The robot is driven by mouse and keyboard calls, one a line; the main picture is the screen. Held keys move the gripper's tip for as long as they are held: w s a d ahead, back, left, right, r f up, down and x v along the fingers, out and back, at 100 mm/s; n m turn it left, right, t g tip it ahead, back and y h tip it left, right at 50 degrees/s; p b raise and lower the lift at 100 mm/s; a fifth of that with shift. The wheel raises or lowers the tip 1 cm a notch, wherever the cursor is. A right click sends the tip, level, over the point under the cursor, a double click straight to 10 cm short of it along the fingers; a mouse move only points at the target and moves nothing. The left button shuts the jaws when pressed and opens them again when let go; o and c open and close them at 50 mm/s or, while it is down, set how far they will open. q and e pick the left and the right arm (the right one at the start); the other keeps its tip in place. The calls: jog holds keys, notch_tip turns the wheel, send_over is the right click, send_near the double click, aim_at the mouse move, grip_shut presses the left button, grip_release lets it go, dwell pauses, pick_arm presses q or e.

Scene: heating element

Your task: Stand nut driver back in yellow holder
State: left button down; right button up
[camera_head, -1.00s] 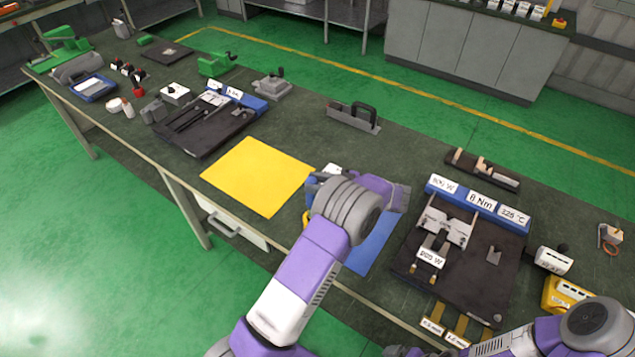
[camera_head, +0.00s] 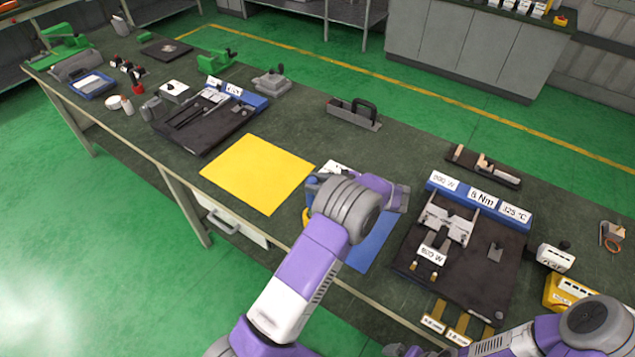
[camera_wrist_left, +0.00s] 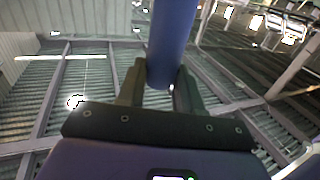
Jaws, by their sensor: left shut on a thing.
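My left gripper (camera_wrist_left: 160,80) is shut on a smooth blue cylinder (camera_wrist_left: 172,40) in the left wrist view, which looks like the nut driver's handle. In the head view my left wrist hangs over the blue mat (camera_head: 372,243) and hides most of the hand and the tool. A yellow block with white labels (camera_head: 562,291) stands at the right edge, and yellow size-labelled tabs (camera_head: 433,322) stick out at the bench front; I cannot tell which is the holder. My right arm enters at lower right; its jaws do not show clearly.
A dark fixture board (camera_head: 470,270) with a blue label bar (camera_head: 480,198) lies right of the blue mat. A yellow mat (camera_head: 258,172) lies empty to the left. A grey handled block (camera_head: 355,114) and a dark tray (camera_head: 484,166) sit behind.

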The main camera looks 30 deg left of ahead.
pick_arm(q)
jog(key=shift+f+b, duration=1.25)
jog(key=shift+f, duration=1)
jog(key=c, duration=0.7)
grip_release()
jog(key=shift+o, duration=0.2)
jog(key=v, duration=0.7)
jog(key=shift+d, duration=0.3)
